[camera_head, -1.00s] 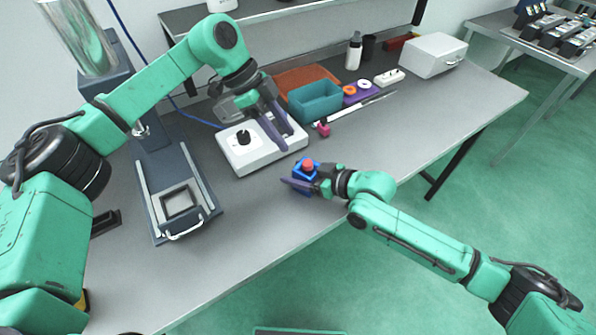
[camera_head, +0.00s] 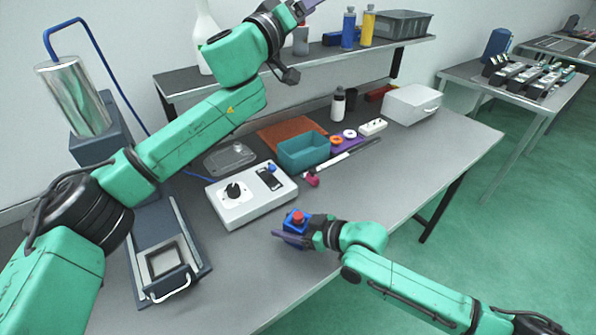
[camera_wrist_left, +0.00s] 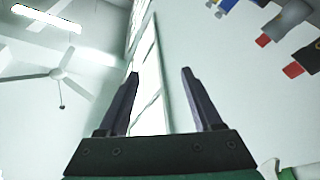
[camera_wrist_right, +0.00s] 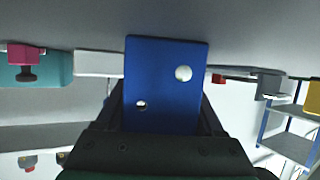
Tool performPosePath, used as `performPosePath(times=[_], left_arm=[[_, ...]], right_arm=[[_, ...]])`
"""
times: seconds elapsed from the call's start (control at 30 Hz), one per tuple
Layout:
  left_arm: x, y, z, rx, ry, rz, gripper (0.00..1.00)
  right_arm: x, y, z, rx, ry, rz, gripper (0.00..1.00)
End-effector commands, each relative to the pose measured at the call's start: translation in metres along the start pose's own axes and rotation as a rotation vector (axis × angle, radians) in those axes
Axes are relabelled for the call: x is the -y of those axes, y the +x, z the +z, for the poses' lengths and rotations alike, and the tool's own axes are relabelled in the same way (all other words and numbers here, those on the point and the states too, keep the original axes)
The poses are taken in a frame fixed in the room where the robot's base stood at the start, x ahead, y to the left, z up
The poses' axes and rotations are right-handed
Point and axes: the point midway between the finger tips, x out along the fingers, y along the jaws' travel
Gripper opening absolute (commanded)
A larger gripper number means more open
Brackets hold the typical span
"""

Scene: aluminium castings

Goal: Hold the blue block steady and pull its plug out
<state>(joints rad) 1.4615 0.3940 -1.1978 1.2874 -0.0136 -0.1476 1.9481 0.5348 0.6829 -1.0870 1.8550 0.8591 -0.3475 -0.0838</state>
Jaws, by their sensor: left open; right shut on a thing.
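The blue block (camera_head: 291,222) with a red plug (camera_head: 298,216) in its top stands on the grey table near the front edge. My right gripper (camera_head: 300,238) is shut on the blue block from the near right side. In the right wrist view the block (camera_wrist_right: 160,85) fills the space between the fingers, showing a flat blue face with two round pale spots. My left gripper (camera_wrist_left: 160,100) is open and empty, raised high and pointing up. In the head view only part of it (camera_head: 303,8) shows at the top edge.
A white control box (camera_head: 235,209) with a black knob stands behind the block. A shelf (camera_head: 190,84) runs along the back. A press stands at left.

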Motion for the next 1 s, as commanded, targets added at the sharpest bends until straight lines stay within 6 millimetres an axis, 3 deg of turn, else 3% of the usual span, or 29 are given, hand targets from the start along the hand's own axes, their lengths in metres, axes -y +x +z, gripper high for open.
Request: performPosePath(times=[0.07,0.17,0.3,0.4,0.5,0.63,0.8,1.0], left_arm=[[0.031,0.004,0.000,-0.027,-0.181,-0.180,0.67],[0.073,-0.004,0.028,0.010,-0.401,-0.449,0.67],[0.105,-0.043,0.105,0.201,-0.627,-0.845,0.67],[0.101,-0.089,0.163,0.414,-0.701,-1.108,0.67],[0.083,-0.139,0.204,0.644,-0.696,-1.325,0.67],[0.060,-0.191,0.226,0.882,-0.627,-1.503,0.67],[0.051,-0.216,0.234,0.997,-0.574,-1.578,0.67],[0.071,-0.225,0.262,0.999,-0.576,-1.580,0.67]], right_arm=[[0.000,0.000,0.000,0.000,0.000,0.000,0.12],[0.000,0.000,0.000,0.000,0.000,0.000,0.12],[0.000,0.000,0.000,0.000,0.000,0.000,0.12],[0.000,0.000,0.000,0.000,0.000,0.000,0.12],[0.000,0.000,0.000,0.000,0.000,0.000,0.12],[0.000,0.000,0.000,0.000,0.001,0.000,0.12],[0.000,0.000,0.000,0.000,0.000,0.000,0.12],[0.000,0.000,0.000,0.000,0.000,0.000,0.12]])
